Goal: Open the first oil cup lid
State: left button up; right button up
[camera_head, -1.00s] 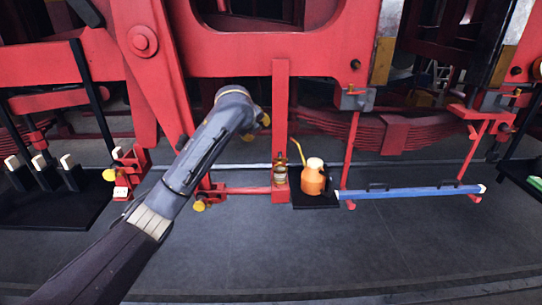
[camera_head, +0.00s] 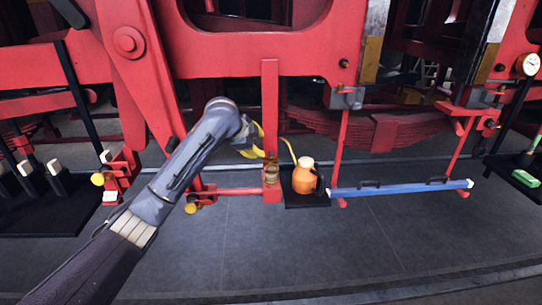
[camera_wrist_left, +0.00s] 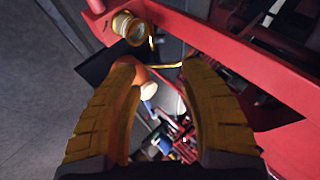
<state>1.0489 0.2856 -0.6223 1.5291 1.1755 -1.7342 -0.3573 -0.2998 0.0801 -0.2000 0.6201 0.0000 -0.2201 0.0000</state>
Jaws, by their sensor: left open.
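A small brass oil cup (camera_head: 271,174) sits on the red bracket at the foot of a red upright. It also shows at the top of the left wrist view (camera_wrist_left: 128,27), beyond the fingertips. I cannot tell the lid's position. My left gripper (camera_head: 256,142), with yellow fingers, is just above and left of the cup in the head view. In the left wrist view (camera_wrist_left: 158,70) its fingers are apart with nothing held between them. My right gripper is not in view.
An orange oil can (camera_head: 304,180) with a thin brass spout stands on a black tray (camera_head: 308,204) right of the cup. A blue bar (camera_head: 400,188) with black handles lies further right. Red frame beams (camera_head: 270,105) rise close behind the gripper. Grey floor is clear in front.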

aim_at(271, 154)
pick_arm(q)
jog(key=x, duration=1.4)
jog(key=shift+w+a+f, duration=0.1)
jog(key=shift+o, duration=0.3)
grip_shut()
